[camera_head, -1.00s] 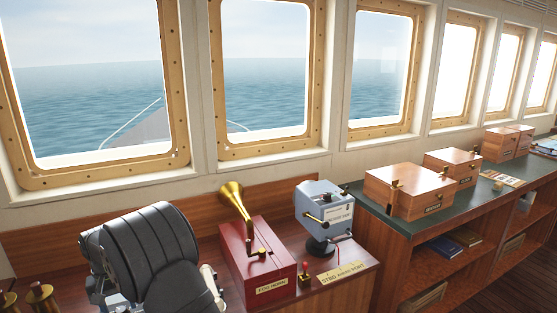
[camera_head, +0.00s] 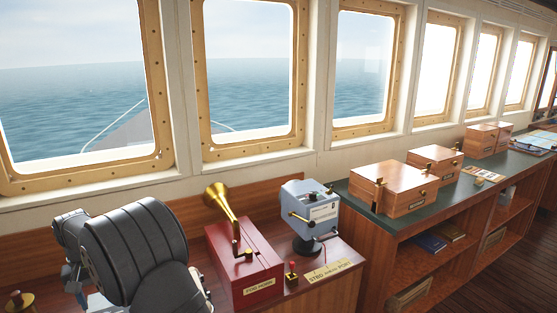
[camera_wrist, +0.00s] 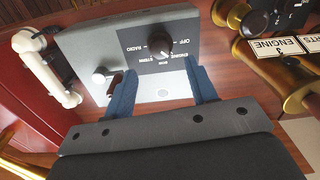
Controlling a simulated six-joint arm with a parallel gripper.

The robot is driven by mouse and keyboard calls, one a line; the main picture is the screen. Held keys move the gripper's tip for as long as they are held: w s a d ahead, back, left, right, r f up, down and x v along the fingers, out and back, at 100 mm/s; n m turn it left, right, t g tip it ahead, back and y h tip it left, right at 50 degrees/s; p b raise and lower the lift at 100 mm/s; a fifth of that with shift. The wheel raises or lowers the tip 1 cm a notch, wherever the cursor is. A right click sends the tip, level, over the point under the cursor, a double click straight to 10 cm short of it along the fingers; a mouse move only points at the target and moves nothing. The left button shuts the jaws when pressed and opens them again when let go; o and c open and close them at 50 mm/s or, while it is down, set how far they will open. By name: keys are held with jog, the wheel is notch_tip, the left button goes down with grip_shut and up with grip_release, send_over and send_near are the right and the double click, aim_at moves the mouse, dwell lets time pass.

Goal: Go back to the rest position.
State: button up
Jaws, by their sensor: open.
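My gripper (camera_wrist: 162,85) shows in the wrist view with its two blue fingers apart and nothing between them. The fingers are over the lower part of a grey control panel (camera_wrist: 85,52), which has a black rotary knob (camera_wrist: 160,44) marked OFF and RADIO. Whether the fingertips touch the panel I cannot tell. In the head view my dark grey arm (camera_head: 135,250) fills the lower left and hides what is behind it. The gripper's fingers cannot be made out there.
A red fog horn box (camera_head: 245,265) with a brass horn (camera_head: 220,200) stands right of my arm. A grey-blue device (camera_head: 311,208) stands beyond it. Wooden boxes (camera_head: 393,187) line the green counter (camera_head: 350,203). In the wrist view a white handset (camera_wrist: 45,65) lies left of the panel, brass fittings (camera_wrist: 265,65) right.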

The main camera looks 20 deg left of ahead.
notch_tip(320, 180, up, 10)
jog(key=r, duration=0.1)
notch_tip(320, 180, down, 18)
jog(key=shift+f, duration=0.1)
jog(key=shift+r+n, duration=0.25)
jog(key=shift+n, duration=0.65)
jog(key=n, duration=0.6)
jog(key=shift+n, duration=0.4)
jog(key=shift+r+n, duration=0.2)
jog(key=shift+n, duration=0.1)
notch_tip(320, 180, up, 6)
